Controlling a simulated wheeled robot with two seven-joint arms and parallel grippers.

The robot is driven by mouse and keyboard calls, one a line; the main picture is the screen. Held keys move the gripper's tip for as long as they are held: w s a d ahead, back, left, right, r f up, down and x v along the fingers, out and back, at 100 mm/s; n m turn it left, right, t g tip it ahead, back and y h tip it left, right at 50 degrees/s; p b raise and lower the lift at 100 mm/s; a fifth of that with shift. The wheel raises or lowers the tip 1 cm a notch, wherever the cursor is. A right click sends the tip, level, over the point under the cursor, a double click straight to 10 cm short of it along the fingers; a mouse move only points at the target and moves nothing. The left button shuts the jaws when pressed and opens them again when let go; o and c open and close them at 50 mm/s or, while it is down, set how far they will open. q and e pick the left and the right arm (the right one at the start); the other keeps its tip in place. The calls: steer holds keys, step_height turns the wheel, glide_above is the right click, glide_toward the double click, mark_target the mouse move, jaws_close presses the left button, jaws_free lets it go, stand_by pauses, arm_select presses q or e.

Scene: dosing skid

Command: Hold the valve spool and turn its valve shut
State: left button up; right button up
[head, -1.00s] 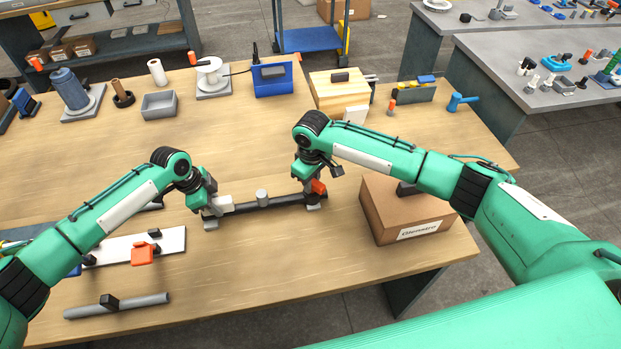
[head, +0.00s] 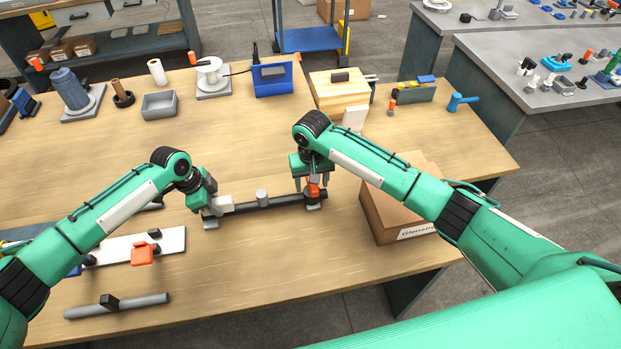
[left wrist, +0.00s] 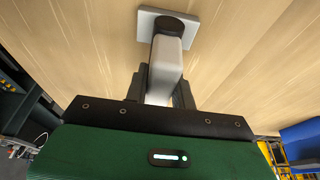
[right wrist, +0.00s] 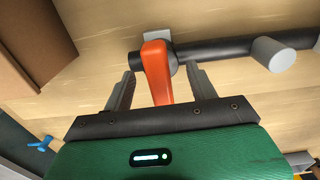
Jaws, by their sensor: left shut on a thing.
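The valve spool (head: 284,202) is a dark pipe lying across the bench on light grey feet, with a grey stub at its middle. My left gripper (head: 210,206) is shut on the pale grey block (left wrist: 164,62) at the spool's left end. The orange valve handle (right wrist: 156,70) is at the right end; in the right wrist view it lies across the pipe and points toward my gripper. My right gripper (right wrist: 161,75) is open, with one finger on each side of the handle. In the head view the handle (head: 313,190) is partly hidden.
A cardboard box (head: 385,215) stands close to the right of the spool, under my right forearm. A white board with an orange clamp (head: 142,254) and a grey bar (head: 117,306) lie at left. The bench in front of the spool is clear.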

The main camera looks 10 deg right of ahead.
steer(key=shift+r, duration=3.5)
arm_select(q)
steer(key=o, duration=1.2)
steer(key=shift+o, duration=0.2)
steer(key=shift+r, duration=0.1)
arm_select(e)
steer(key=shift+r, duration=0.1)
arm_select(q)
steer(key=shift+r+p, duration=3.35)
steer(key=shift+r, duration=0.6)
arm_select(e)
step_height(320, 180, up, 6)
steer(key=shift+r, duration=0.2)
